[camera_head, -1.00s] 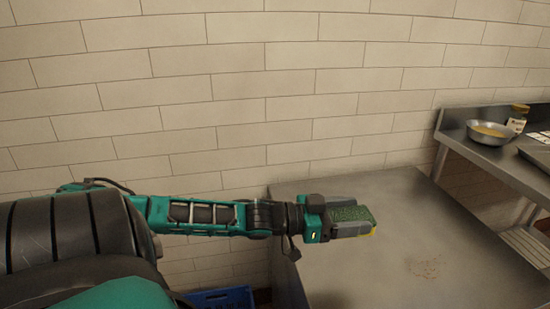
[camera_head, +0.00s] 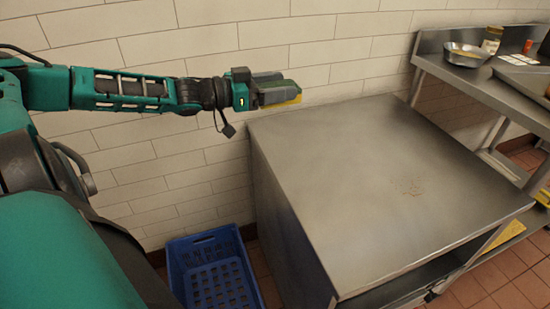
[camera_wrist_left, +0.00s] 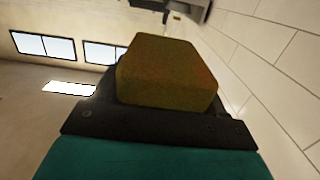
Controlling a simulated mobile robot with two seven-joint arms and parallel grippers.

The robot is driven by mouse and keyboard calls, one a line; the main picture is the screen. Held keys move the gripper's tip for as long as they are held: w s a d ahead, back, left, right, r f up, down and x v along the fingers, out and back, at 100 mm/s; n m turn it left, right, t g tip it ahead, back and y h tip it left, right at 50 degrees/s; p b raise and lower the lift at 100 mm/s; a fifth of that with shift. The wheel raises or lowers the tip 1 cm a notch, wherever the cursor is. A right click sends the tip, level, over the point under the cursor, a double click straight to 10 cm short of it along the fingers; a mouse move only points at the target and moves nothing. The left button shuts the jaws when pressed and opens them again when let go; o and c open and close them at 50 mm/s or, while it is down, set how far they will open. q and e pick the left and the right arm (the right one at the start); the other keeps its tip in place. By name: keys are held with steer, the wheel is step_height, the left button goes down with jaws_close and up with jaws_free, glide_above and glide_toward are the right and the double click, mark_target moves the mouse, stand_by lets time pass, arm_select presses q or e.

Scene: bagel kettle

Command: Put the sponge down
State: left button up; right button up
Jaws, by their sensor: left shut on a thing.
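My left gripper (camera_head: 276,88) reaches in from the left, near the white tiled wall. It is shut on the sponge (camera_head: 288,99), whose yellow part shows along the lower edge of the fingers. In the left wrist view the sponge (camera_wrist_left: 165,70) is a thick yellow block in front of the dark gripper body. The gripper appears above the back left edge of the steel worktop (camera_head: 370,190); its height over it is hard to tell. My right gripper is out of view.
At right, a steel counter (camera_head: 490,82) holds a metal bowl (camera_head: 466,56), a jar (camera_head: 492,40) and a red item (camera_head: 527,46).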

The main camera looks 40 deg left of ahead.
arm_select(q)
steer(key=b, duration=0.8)
glide_above(276, 166)
step_height(276, 166, down, 16)
steer(key=shift+w+r, duration=0.1)
steer(key=shift+r, duration=0.15)
steer(key=shift+f, duration=0.45)
step_height(276, 166, down, 3)
steer(key=shift+f, duration=0.15)
steer(key=o, duration=1)
steer(key=shift+b, duration=0.35)
